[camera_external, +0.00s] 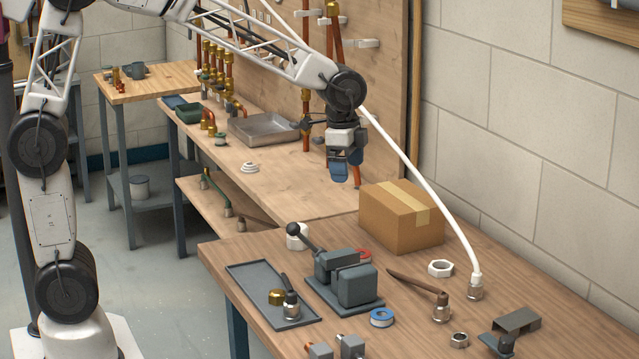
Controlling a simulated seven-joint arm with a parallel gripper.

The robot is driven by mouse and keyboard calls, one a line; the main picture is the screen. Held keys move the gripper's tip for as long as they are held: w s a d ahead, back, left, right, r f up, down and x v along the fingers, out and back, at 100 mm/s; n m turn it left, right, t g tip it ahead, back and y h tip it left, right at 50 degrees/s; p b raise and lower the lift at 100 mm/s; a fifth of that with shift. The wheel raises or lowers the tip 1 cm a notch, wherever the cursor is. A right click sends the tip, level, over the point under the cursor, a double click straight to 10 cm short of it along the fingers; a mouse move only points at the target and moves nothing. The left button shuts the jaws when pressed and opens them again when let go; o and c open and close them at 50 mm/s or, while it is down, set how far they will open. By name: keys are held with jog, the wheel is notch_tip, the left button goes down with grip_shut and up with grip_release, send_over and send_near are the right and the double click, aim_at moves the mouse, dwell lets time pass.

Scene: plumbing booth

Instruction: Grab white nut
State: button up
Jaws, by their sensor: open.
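A pale hexagonal nut, the white nut (440,268), lies flat on the front workbench, right of the vise and in front of the cardboard box. My gripper (340,176) hangs pointing down with blue fingertips, behind and left of the box, well above and apart from the nut. It is open, and nothing shows between its fingers. A smaller metallic nut (459,340) lies nearer the front edge of the view.
The cardboard box (400,218) stands between my gripper and the nut. A white hose (420,180) slopes down to a metal fitting (475,288) right of the nut. A grey vise (345,280), a dark tray (250,285) and blue-centred tape roll (382,317) occupy the bench.

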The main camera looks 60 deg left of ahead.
jog(key=w+d+f+m, duration=0.35)
jog(key=w+f, duration=0.25)
jog(key=w, duration=0.4)
jog(key=m+g, duration=0.1)
jog(key=m, duration=0.2)
send_near(442, 263)
jog(key=s+d, duration=0.1)
jog(key=d, duration=0.1)
jog(key=shift+s+f, duration=0.1)
jog(key=shift+f, duration=0.35)
jog(key=shift+f, duration=0.15)
jog(key=shift+f, duration=1.2)
jog(key=shift+f, duration=0.1)
jog(key=shift+s+f, duration=0.15)
jog(key=shift+f, duration=2.35)
jog(key=c, duration=1)
